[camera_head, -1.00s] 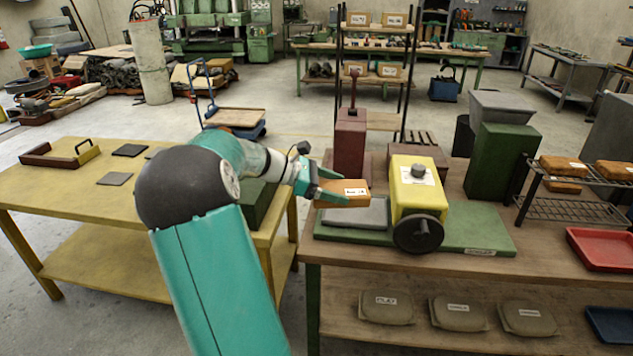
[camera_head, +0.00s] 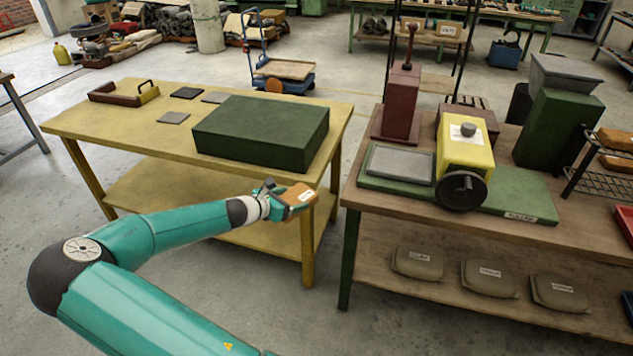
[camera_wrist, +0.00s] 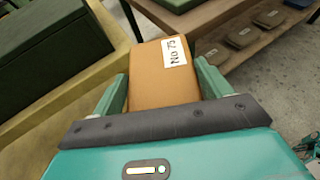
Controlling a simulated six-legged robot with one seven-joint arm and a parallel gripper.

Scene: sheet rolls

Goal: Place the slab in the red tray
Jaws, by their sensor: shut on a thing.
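The slab is an orange-brown block (camera_wrist: 162,82) with a white number label, seen large in the wrist view. It also shows in the head view (camera_head: 298,194). My gripper (camera_head: 293,203) is shut on the slab, with one finger along each side. It holds the slab in the air in front of the yellow table's right end, near the gap between the two tables. The red tray (camera_head: 627,224) is cut off by the right edge of the head view, on the wooden bench; most of it is out of view.
The yellow table (camera_head: 110,125) bears a large green box (camera_head: 262,132) and small dark plates. The wooden bench (camera_head: 420,205) bears a yellow roller machine (camera_head: 465,150) on a green base and a wire rack (camera_head: 592,165). Wrapped bundles lie on its lower shelf. Bare floor lies between the tables.

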